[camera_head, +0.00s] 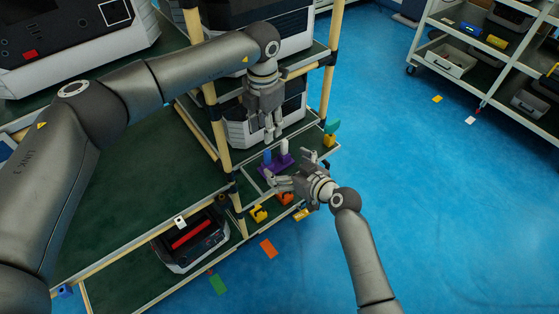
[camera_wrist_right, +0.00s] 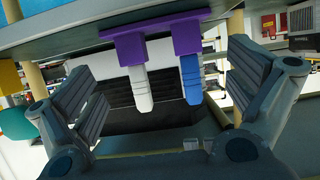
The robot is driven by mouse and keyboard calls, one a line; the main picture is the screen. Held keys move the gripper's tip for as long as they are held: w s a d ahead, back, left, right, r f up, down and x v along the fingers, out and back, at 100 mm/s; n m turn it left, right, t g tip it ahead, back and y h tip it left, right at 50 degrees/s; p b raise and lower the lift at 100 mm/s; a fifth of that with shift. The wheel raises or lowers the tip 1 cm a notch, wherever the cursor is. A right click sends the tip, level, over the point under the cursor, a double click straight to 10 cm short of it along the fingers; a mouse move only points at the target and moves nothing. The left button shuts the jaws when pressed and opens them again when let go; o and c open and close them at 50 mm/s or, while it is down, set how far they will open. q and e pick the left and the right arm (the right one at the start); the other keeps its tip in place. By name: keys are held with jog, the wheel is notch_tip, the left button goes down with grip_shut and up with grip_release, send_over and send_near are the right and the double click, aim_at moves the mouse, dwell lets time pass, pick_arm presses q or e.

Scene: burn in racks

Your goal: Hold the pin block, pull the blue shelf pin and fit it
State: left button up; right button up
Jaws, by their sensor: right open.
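The purple pin block (camera_head: 277,167) sits on the edge of a green shelf in the head view, with an upright blue shelf pin (camera_head: 267,157) and an upright white pin (camera_head: 284,147). The right wrist view shows the block (camera_wrist_right: 150,45) inverted, with the white pin (camera_wrist_right: 140,85) and blue pin (camera_wrist_right: 190,78) between my fingers. My right gripper (camera_head: 288,169) is open beside the block, its fingers apart and empty. My left gripper (camera_head: 273,138) points down just above the pins; its fingers are close together, and whether they are shut is unclear.
Tan rack posts (camera_head: 211,100) stand left of the block, and a grey-white unit (camera_head: 235,132) sits behind it. Yellow and orange pieces (camera_head: 258,213) lie near the lower shelf edge. A grey shelf cart (camera_head: 480,60) stands far right. The blue floor between is mostly clear.

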aim_at(279, 168)
jog(key=shift+x, duration=2.1)
jog(key=c, duration=1.1)
jog(key=shift+o, duration=0.2)
